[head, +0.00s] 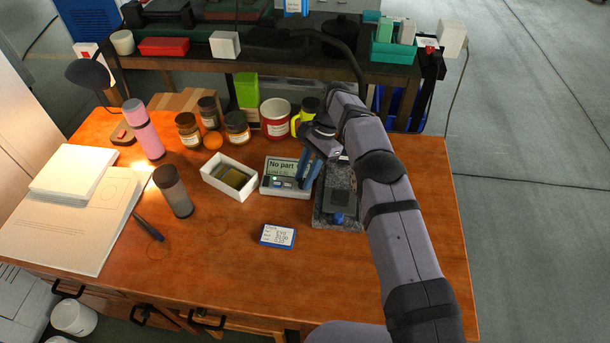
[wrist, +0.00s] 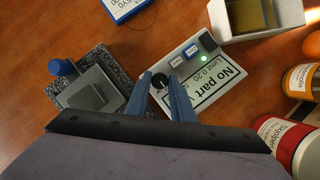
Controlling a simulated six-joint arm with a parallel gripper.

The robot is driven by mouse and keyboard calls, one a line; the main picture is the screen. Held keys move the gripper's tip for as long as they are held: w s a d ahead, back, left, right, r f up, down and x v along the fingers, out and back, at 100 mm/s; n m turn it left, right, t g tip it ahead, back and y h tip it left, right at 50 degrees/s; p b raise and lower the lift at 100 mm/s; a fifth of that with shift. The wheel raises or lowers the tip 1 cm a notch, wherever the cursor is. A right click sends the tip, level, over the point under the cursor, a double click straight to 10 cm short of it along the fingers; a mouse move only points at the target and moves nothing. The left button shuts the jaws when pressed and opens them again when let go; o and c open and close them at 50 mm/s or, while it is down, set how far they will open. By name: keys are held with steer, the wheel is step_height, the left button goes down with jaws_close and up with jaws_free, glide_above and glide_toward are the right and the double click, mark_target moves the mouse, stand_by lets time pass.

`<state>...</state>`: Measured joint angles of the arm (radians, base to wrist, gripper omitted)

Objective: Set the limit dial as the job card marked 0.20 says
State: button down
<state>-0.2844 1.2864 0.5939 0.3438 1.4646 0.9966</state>
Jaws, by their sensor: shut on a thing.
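The gauge box (head: 287,188) stands mid-table; its screen (wrist: 215,83) reads "No part", and the line below looks like "Limit 0.20". The black limit dial (wrist: 160,81) with a pale pointer mark sits on the box beside the screen. My gripper (wrist: 160,78) has its two blue fingers on either side of the dial, shut on it. In the head view my gripper (head: 309,180) is at the box's right end and hides the dial. A blue-edged job card (head: 277,236) lies flat in front of the box; its small print is hard to read.
A granite stand (head: 325,217) with a blue knob is close right of the box. A white tray (head: 222,186) with a metal block is left. Jars (head: 237,130), a red tin (head: 276,117) and a grey cylinder (head: 175,195) stand around.

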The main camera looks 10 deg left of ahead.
steer(key=c, duration=1.8)
jaws_free()
steer(key=shift+r, duration=0.15)
step_height(320, 180, up, 10)
steer(key=shift+f+b, duration=0.1)
steer(key=shift+b, duration=0.2)
